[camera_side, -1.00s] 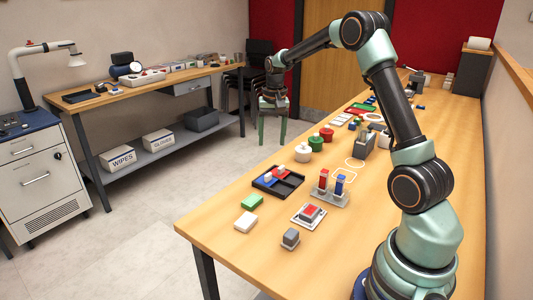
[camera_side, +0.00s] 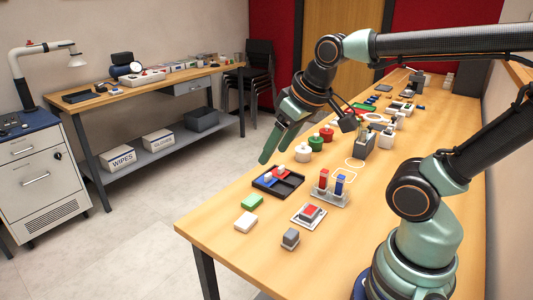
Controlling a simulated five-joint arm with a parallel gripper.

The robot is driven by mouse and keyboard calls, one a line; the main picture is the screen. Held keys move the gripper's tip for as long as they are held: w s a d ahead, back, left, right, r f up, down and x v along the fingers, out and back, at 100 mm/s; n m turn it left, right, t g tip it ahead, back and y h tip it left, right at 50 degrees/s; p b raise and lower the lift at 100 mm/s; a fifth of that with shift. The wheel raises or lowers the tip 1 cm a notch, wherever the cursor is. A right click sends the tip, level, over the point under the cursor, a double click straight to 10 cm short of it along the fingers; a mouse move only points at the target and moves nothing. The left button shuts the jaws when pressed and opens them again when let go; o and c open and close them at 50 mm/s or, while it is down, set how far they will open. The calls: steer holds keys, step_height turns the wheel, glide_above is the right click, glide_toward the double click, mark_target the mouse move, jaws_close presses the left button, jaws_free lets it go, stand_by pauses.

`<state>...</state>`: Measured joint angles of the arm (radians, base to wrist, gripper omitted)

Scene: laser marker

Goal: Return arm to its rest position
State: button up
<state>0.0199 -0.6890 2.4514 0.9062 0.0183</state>
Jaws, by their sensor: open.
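My gripper (camera_side: 276,152) is open and empty. Its two green fingers point down and to the left, in front of the far-left edge of the wooden table (camera_side: 225,235). In the picture they hang above and behind the black tray (camera_side: 291,187), left of the white, green and red round pots. My upper arm links reach in from the right side of the picture, and the elbow is out of view. My base stands at the table's near right.
A holder with red and blue tubes (camera_side: 330,196), a red button box (camera_side: 309,214), a grey block (camera_side: 290,238), a green block (camera_side: 252,202) and a white block (camera_side: 246,223) stand nearby. Several items crowd the table's far part. The near-left table corner is clear.

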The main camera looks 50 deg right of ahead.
steer(key=shift+s+a+f, duration=0.2)
steer(key=shift+s+a, duration=0.1)
steer(key=shift+s, duration=0.15)
stand_by(0.6)
steer(key=c, duration=0.3)
steer(key=m+g, duration=0.5)
steer(key=m, duration=1.3)
glide_above(281, 166)
step_height(281, 166, down, 11)
step_height(281, 166, down, 11)
steer(key=shift+s+a+f, duration=0.1)
